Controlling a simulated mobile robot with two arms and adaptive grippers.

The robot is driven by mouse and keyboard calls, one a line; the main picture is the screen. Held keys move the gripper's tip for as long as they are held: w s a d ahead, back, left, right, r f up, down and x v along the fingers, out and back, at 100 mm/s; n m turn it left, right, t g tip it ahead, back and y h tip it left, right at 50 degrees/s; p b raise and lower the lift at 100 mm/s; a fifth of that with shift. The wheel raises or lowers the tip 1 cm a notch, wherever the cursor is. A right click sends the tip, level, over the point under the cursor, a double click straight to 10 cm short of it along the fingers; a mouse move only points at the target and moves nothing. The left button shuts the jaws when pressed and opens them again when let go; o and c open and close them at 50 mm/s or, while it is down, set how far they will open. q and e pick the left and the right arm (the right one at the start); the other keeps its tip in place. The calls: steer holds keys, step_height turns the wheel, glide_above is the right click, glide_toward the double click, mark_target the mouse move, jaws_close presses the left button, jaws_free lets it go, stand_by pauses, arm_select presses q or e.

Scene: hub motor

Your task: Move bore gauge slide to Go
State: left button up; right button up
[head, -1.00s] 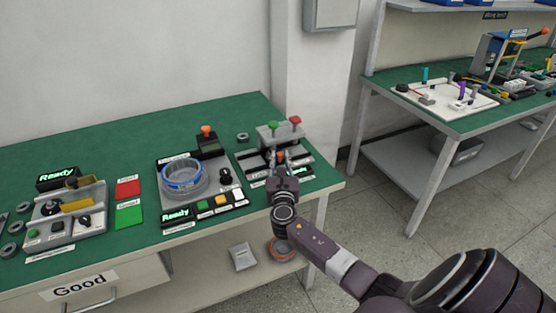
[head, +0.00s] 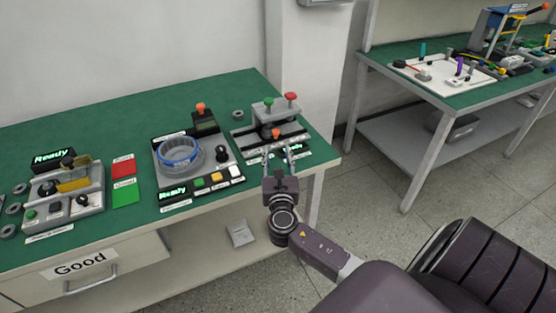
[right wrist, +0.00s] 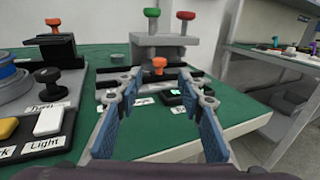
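The bore gauge (head: 268,113) is a grey fixture with a green and a red knob on top, at the right end of the green bench. Its slide has an orange knob (head: 276,133) at the front. The gauge also shows in the right wrist view (right wrist: 160,42), with the orange knob (right wrist: 158,65) ahead of my fingers. My right gripper (head: 279,154) is open and empty, in front of the orange knob and apart from it. Its two fingers (right wrist: 158,88) stand wide apart. The labels by the slide are too small to read. My left gripper is out of view.
A station with a blue ring (head: 180,153) and buttons stands left of the gauge. Further left are red (head: 123,165) and green (head: 125,191) pads and another "Ready" fixture (head: 62,195). Floor separates this bench from a second bench (head: 450,101).

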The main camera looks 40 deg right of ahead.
steer(key=shift+v, duration=1.4)
